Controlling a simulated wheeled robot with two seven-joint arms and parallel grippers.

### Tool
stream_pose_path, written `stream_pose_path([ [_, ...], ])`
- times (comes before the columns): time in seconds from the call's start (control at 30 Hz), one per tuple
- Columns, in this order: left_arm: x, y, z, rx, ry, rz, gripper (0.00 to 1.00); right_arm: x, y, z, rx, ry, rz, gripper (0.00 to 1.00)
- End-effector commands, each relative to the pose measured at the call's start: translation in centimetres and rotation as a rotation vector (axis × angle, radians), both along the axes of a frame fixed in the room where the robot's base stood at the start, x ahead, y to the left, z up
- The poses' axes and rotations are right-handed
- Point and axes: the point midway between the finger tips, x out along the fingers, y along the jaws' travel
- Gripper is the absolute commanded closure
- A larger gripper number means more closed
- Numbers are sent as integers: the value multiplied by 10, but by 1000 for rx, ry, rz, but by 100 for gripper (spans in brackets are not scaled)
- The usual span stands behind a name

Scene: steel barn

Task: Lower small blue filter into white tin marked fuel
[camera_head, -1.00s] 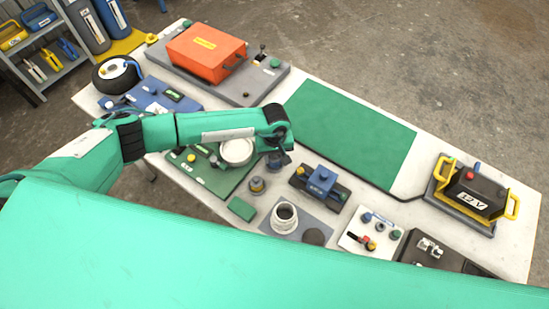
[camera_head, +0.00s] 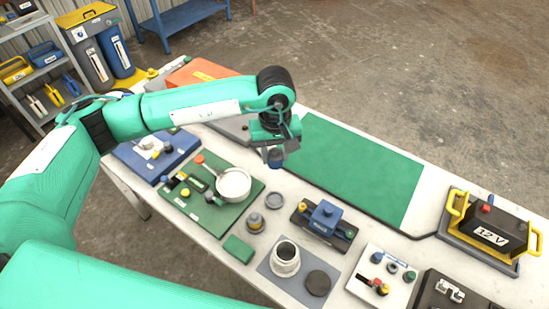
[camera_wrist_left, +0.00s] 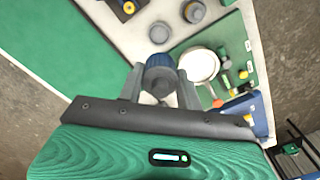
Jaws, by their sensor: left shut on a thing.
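The small blue filter (camera_wrist_left: 160,62) is between the fingers of my left gripper (camera_wrist_left: 161,86) in the left wrist view. In the head view my left gripper (camera_head: 274,148) points down, shut on the blue filter (camera_head: 275,158), above the table and clear of it. A white round open tin (camera_head: 233,183) sits on a green board, below and left of the gripper; it also shows in the wrist view (camera_wrist_left: 199,65). I cannot read a fuel mark on it. My right gripper is out of view.
A grey ring-shaped holder (camera_head: 275,200) is below the gripper. A blue device (camera_head: 324,218), a white jar (camera_head: 285,259) and a small brass-topped item (camera_head: 255,223) stand nearby. A large green mat (camera_head: 355,170) lies bare to the right. An orange case (camera_head: 200,73) is behind my arm.

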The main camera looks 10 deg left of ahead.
Motion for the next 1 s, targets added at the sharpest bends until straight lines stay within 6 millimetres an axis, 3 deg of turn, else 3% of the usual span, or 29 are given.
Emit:
stream_pose_path([
  [0.33,-61,-24,3,-1,-1,-7,87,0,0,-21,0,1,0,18],
  [0.6,-107,-42,-20,-1,-1,-6,87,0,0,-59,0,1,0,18],
  [1.0,-140,-55,-50,-1,-2,-4,87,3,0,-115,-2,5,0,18],
])
